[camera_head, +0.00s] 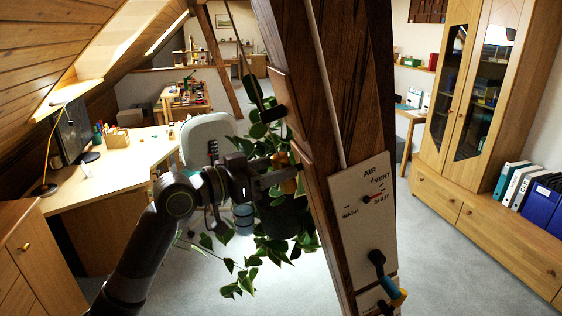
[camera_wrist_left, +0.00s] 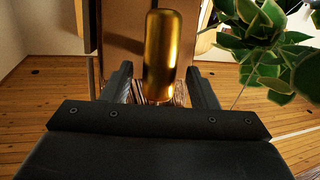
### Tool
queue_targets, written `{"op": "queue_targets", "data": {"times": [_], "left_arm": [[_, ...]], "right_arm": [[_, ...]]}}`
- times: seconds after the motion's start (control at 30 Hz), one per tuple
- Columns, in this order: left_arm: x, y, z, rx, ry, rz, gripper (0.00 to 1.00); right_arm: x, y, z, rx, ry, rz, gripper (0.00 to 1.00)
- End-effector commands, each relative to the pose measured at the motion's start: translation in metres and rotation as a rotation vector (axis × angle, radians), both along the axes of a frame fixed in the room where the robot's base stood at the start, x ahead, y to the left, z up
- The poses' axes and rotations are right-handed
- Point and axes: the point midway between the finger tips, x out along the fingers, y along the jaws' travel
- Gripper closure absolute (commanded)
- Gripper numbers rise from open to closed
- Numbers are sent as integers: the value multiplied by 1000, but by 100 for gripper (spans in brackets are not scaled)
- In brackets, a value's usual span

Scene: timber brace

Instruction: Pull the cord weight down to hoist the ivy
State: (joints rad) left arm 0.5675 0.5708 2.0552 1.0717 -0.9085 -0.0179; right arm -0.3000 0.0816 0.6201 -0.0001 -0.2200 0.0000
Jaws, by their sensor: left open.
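The cord weight is a shiny brass cylinder (camera_wrist_left: 162,55). In the head view it shows as a small golden patch (camera_head: 289,186) beside the timber brace, partly hidden by my left gripper (camera_head: 274,174). In the left wrist view the open fingers (camera_wrist_left: 158,78) stand on either side of the weight's near end, with a gap visible on each side. The ivy (camera_head: 262,246) hangs in a dark pot (camera_head: 282,220) just behind and below the gripper. Its leaves (camera_wrist_left: 268,45) also show at the right of the left wrist view. My right gripper is not seen.
The timber brace (camera_head: 330,70) rises close by on the right. It carries a pale panel (camera_head: 352,222) marked AIR, VENT, SHUT and WASH, with a dark knob (camera_head: 376,258) at its lower edge. A desk (camera_head: 112,170) stands at left, a cabinet (camera_head: 470,110) at right.

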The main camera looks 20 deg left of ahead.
Motion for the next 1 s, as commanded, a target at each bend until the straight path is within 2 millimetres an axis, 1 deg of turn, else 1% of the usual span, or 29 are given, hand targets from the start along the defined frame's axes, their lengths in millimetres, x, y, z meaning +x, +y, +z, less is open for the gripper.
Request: {"op": "queue_targets", "data": {"times": [0.03,0.2,0.53,0.57,0.9,0.97,1.0], "left_arm": [[3,-3,2,-3,1,-1,47],[10,-10,1,-2,1,-1,47],[12,-11,0,1,0,-1,47],[12,-11,0,1,1,-1,48],[11,-11,0,1,1,-1,92],[11,-11,0,1,1,-1,100],[11,-11,0,1,1,-1,100]], "right_arm": [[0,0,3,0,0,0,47],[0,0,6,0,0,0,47],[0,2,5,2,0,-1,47],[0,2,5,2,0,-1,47],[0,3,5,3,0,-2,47],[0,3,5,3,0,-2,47],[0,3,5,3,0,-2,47]]}}
